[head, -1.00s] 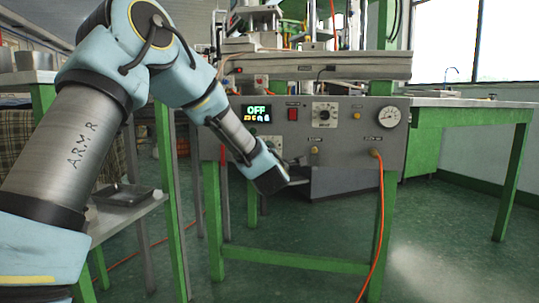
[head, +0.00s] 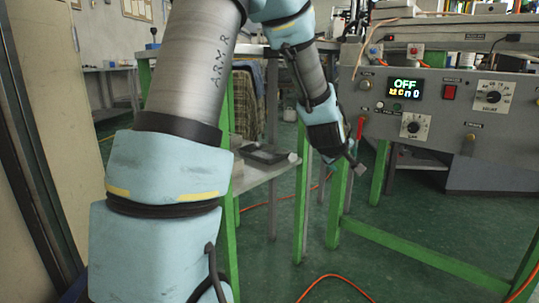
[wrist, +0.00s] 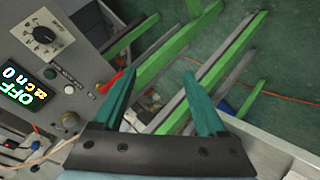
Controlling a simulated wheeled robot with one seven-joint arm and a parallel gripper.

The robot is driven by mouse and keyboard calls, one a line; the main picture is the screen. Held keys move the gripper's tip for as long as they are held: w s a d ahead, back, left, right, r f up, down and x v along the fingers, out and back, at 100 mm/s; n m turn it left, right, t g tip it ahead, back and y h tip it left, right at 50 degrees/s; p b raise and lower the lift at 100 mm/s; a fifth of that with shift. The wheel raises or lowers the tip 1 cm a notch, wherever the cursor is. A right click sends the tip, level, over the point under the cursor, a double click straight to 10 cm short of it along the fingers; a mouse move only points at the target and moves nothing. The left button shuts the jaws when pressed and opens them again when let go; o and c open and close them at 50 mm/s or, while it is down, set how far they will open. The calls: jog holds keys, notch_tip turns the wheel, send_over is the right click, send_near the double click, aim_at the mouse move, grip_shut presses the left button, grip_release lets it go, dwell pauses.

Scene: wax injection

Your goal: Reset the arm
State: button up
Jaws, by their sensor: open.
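My gripper (head: 353,165) hangs at the end of my arm, left of the grey machine's front panel (head: 455,135) in the head view. In the wrist view my gripper (wrist: 158,98) shows two green fingers spread apart with nothing between them. Beyond the fingers are green frame legs and the floor. The panel with its lit OFF display (wrist: 20,88) is at the left of the wrist view, apart from the fingers.
A low shelf (head: 262,172) with a dark tray (head: 264,153) stands behind my arm. Green legs (head: 336,205) rise below the machine. An orange hose (head: 335,278) lies on the open green floor. A pale wall edge (head: 50,110) is at the left.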

jog(key=s+a+f+m+g+y+p, duration=0.1)
jog(key=s+a+m+g+y, duration=0.15)
jog(key=s+a, duration=0.6)
jog(key=s+a+f+m+g+y+p, duration=0.1)
jog(key=s+a+g+p, duration=0.3)
jog(key=a, duration=0.7)
jog(key=s+a+f+m+g+y+b, duration=0.1)
jog(key=s+a+m+g+y, duration=0.1)
jog(key=s+a, duration=0.6)
notch_tip(320, 180, up, 37)
jog(key=w+p, duration=0.1)
jog(key=p, duration=3.5)
jog(key=shift+w+a+t, duration=0.2)
jog(key=shift+a+t, duration=0.15)
jog(key=shift+a, duration=0.05)
